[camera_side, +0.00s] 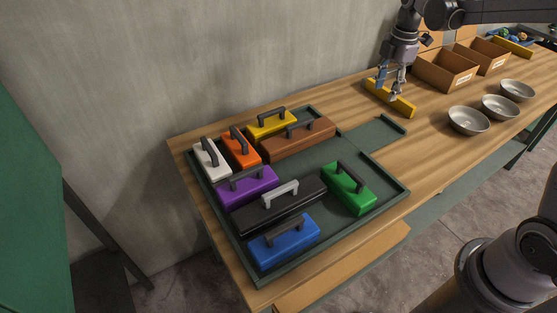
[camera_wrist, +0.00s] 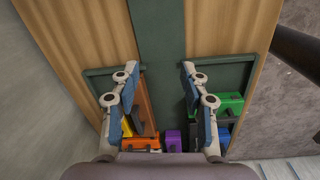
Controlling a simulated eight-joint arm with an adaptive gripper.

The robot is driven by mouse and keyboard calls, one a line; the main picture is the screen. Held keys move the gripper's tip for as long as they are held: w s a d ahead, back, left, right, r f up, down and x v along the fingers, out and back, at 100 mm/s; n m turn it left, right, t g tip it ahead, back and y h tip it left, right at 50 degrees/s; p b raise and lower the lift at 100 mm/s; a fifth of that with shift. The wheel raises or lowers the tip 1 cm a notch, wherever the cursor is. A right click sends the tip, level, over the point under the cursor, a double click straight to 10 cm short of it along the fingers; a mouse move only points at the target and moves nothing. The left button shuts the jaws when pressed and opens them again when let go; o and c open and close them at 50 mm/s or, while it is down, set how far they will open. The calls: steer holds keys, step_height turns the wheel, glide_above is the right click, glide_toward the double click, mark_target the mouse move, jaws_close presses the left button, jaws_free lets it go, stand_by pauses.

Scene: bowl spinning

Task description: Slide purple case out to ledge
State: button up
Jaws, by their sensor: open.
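The purple case (camera_side: 247,186) lies in the dark green tray (camera_side: 330,222), handle up, at the left-middle. In the side view it is between the orange case (camera_side: 240,148) and the black case (camera_side: 278,204). It also shows, partly hidden, at the bottom of the wrist view (camera_wrist: 173,139). The ledge (camera_side: 372,133) is a flat dark green strip joining the tray's back right side; it is bare. My gripper (camera_side: 390,92) is open, beyond the ledge, away from the purple case. In the wrist view its fingers (camera_wrist: 160,70) are spread with nothing between them.
White (camera_side: 211,160), yellow (camera_side: 271,124), brown (camera_side: 297,139), green (camera_side: 348,188) and blue (camera_side: 284,241) cases share the tray. Its centre, towards the ledge, is clear. A yellow bar (camera_side: 402,106) lies by my gripper. Cardboard bins (camera_side: 443,70) and metal bowls (camera_side: 468,120) stand right.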

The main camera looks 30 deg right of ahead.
steer(key=w+d+f+n, duration=0.1)
steer(key=d+f+n, duration=0.1)
glide_above(245, 172)
steer(key=shift+g, duration=0.4)
step_height(245, 172, down, 6)
steer(key=shift+d+r, duration=0.1)
steer(key=shift+r, duration=0.05)
steer(key=shift+f, duration=0.85)
stand_by(0.4)
jaws_close()
steer(key=shift+d, duration=22.05)
